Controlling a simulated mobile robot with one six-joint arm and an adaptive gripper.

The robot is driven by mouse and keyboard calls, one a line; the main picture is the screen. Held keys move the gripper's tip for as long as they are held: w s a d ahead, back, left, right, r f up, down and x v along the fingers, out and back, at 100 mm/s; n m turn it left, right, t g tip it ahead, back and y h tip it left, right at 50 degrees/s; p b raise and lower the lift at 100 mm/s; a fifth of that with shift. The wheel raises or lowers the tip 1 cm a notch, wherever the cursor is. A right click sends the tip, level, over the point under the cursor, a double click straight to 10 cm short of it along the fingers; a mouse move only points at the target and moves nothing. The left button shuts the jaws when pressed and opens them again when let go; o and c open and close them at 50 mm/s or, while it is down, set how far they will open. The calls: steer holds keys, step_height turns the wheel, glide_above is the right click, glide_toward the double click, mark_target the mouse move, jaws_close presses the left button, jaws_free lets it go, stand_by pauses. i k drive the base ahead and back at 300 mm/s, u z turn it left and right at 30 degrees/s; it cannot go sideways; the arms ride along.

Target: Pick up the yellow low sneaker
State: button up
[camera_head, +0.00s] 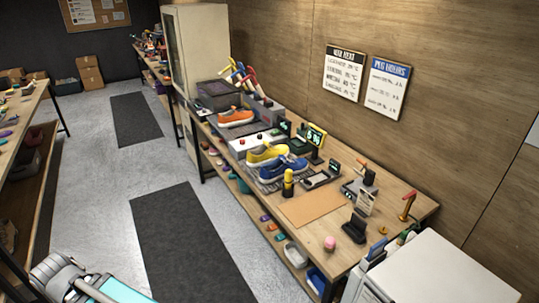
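The yellow low sneaker (266,154) stands on the long wooden workbench on the right side of the head view. It has a pale sole and sits directly behind a blue sneaker (284,168), whose body covers part of its near side. The two look very close together; I cannot tell whether they touch. Both appear to be on a dark rack or mat. Grey jointed parts of my own body show at the bottom left, far from the sneaker. I see no gripper fingers.
An orange sneaker (237,118) stands further back on the workbench (405,203). A yellow-topped bottle (288,182), small displays and tools crowd around the blue sneaker. A brown mat (311,207) lies bare in front. A white cabinet (440,270) stands at the bench's near end. The floor aisle (200,190) is clear.

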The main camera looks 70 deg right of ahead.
mark_target(265, 153)
steer(key=u, duration=0.05)
steer(key=i, duration=2.6)
steer(key=z, duration=2.7)
